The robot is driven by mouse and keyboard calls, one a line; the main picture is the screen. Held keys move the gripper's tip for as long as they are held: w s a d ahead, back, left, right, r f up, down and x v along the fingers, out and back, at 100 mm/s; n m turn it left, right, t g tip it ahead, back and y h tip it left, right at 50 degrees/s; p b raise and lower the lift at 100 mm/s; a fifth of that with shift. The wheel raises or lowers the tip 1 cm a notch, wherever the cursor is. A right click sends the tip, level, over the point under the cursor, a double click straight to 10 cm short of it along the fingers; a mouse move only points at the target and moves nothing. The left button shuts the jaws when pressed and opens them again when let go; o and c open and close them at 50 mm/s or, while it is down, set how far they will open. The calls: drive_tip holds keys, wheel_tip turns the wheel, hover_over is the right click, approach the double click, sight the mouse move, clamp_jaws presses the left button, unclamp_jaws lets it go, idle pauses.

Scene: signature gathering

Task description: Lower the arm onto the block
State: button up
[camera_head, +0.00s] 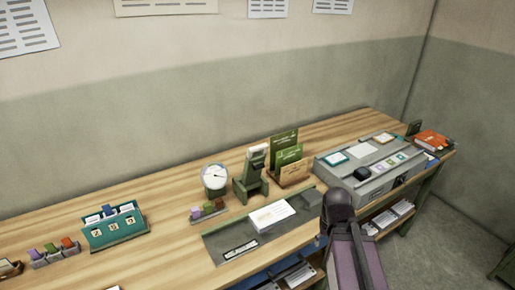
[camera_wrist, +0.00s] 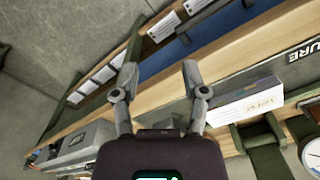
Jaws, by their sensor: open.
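The white stack also shows in the wrist view (camera_wrist: 247,102), just right of my gripper. My gripper (camera_wrist: 158,78) is open, its two fingers apart with nothing between them. Past the fingertips are the wooden desk edge and a blue shelf. I cannot make out the grey block in the wrist view.
A grey sloped case (camera_head: 372,168) stands right of the mat. Behind the mat are a green stamp-like device (camera_head: 252,175), a round dial (camera_head: 214,177) and a card holder (camera_head: 289,165). A green calendar box (camera_head: 114,227) stands left.

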drive_tip(key=shift+w, duration=0.1)
drive_tip(key=n+t+h+b, duration=0.2)
drive_tip(key=n+t+h, duration=0.8)
drive_tip(key=n+h, duration=0.85)
approach(267, 145)
drive_tip(key=s+a+r+n+y, duration=0.25)
drive_tip(key=s+a+y, duration=0.2)
drive_tip(key=a, duration=0.25)
drive_tip(key=shift+s+d+f+n+h, duration=0.1)
drive_tip(key=shift+d+f+n+h, duration=0.05)
drive_tip(key=shift+d+n+h, duration=0.2)
drive_tip(key=x, duration=1.3)
drive_tip(key=shift+w+d, duration=0.25)
